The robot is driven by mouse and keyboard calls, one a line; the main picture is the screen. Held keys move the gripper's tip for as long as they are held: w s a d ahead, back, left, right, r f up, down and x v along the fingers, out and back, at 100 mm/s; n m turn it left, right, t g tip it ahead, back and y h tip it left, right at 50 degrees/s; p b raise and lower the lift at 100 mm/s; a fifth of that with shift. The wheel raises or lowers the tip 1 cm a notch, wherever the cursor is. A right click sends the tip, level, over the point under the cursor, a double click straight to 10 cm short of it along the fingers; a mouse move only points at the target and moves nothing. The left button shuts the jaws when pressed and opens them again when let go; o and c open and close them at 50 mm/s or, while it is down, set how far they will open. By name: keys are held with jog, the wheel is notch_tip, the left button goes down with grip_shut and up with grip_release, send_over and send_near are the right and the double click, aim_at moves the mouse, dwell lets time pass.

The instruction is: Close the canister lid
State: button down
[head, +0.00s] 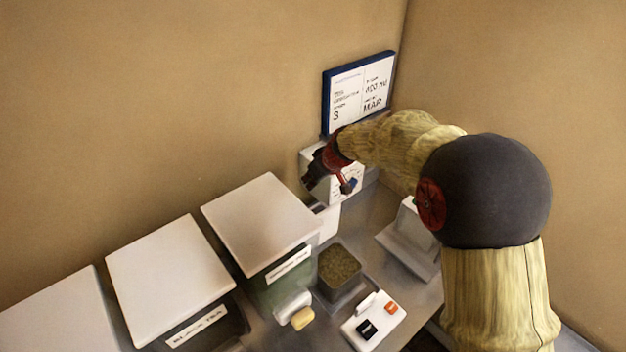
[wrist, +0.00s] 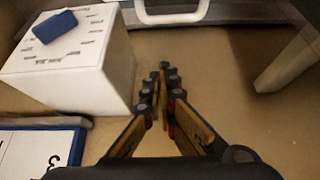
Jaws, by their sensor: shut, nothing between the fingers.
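An open square canister (head: 340,264) with dark greenish-brown contents stands on the counter in the middle of the head view. A white upright piece (head: 327,222) shows just behind it and may be its raised lid; I cannot tell for sure. My gripper (head: 312,182) is above and behind the canister, close to the wall and apart from the canister. In the wrist view the gripper (wrist: 162,80) is shut, its fingertips together and empty. A white loop-shaped edge (wrist: 170,16) shows at the top of that view; what it belongs to is unclear.
A white box (head: 347,188) with a blue knob (wrist: 54,26) is beside my gripper, below a blue-framed sign (head: 358,90). Several lidded bins (head: 262,222) stand left. A white scoop (head: 292,306), a white switch plate (head: 374,318) and a white stand (head: 408,242) surround the canister.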

jog(key=shift+s+d+f+b, duration=0.1)
jog(key=shift+s+f+b, duration=0.05)
jog(key=shift+f, duration=0.8)
jog(key=shift+s+d+f+b, duration=0.1)
jog(key=shift+s+f+b, duration=0.05)
jog(key=shift+f, duration=0.75)
jog(key=shift+s+d+f+b, duration=0.1)
jog(key=shift+s+f+b, duration=0.05)
jog(key=shift+f, duration=0.8)
jog(key=shift+s+d+f+b, duration=0.1)
jog(key=shift+s+b, duration=0.05)
jog(key=shift+b, duration=1.1)
jog(key=shift+s+d+b, duration=0.1)
jog(key=shift+s+b, duration=0.05)
jog(key=shift+b, duration=0.55)
